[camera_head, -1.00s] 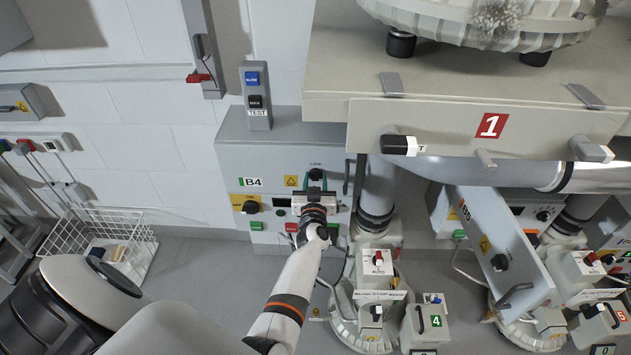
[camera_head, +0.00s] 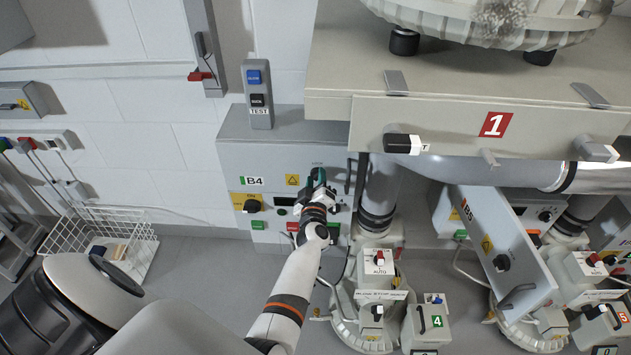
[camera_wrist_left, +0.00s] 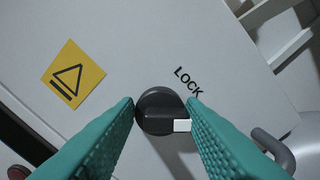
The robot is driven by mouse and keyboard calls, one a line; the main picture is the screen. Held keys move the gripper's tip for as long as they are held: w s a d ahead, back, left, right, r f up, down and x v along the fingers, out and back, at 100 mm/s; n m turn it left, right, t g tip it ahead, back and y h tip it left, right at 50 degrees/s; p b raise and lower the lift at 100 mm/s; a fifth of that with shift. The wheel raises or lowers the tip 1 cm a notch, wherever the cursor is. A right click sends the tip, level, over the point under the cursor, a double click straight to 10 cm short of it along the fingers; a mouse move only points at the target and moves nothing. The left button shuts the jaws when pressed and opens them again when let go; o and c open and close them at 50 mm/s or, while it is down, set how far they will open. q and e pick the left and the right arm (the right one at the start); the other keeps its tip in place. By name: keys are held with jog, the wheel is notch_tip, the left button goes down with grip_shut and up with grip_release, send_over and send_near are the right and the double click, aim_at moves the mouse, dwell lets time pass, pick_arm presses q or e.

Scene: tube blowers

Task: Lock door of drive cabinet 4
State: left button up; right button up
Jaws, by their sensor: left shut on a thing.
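The drive cabinet marked B4 (camera_head: 235,150) stands against the wall, its door closed as far as I can see. Its black lock knob (camera_wrist_left: 161,110) with a white pointer mark sits below the word LOCK in the left wrist view. My left gripper (camera_head: 318,178) is at this knob, with its teal fingers (camera_wrist_left: 160,118) on both sides of it. It is shut on the knob. In the head view the fingers and wrist mostly hide the knob. My right gripper is not in view.
A bent grey handle (camera_wrist_left: 274,148) is right of the knob. A yellow-plated switch (camera_head: 252,206) and green and red buttons are lower on the cabinet. The heavy grey housing marked 1 (camera_head: 490,125) overhangs on the right. The B5 door (camera_head: 505,250) stands open. A white wire basket (camera_head: 100,240) is left.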

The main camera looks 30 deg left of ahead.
pick_arm(q)
jog(key=shift+w+r+n+b, duration=0.15)
jog(key=shift+n+b, duration=0.35)
jog(key=shift+n, duration=1.6)
jog(key=shift+w+r+n+b, duration=0.15)
jog(key=shift+n+b, duration=0.3)
jog(key=shift+n, duration=1.65)
jog(key=shift+s+r, duration=0.1)
jog(key=o, duration=0.8)
jog(key=shift+s+f, duration=0.15)
jog(key=shift+f, duration=0.15)
